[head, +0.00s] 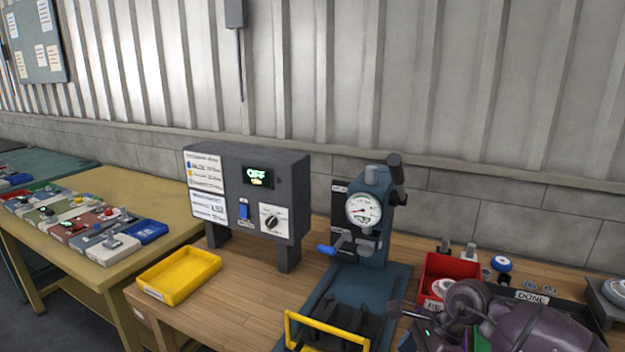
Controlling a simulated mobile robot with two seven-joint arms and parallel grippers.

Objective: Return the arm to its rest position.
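One of my arms (535,328), dark purple-grey with rounded joints, comes in at the lower right corner. I take it as my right arm. Its gripper end (408,318) points left, just right of the press base, and is dark and partly cut off by the lower edge. Whether its fingers are open or shut, or hold anything, does not show. My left gripper is not in view.
A blue-grey press (371,222) with a gauge and yellow guard bar (325,330) stands mid-bench. Left are an OFF control box (285,180) and an empty yellow tray (180,274). A red bin (447,268) and a tray marked DONE (531,297) sit near my arm.

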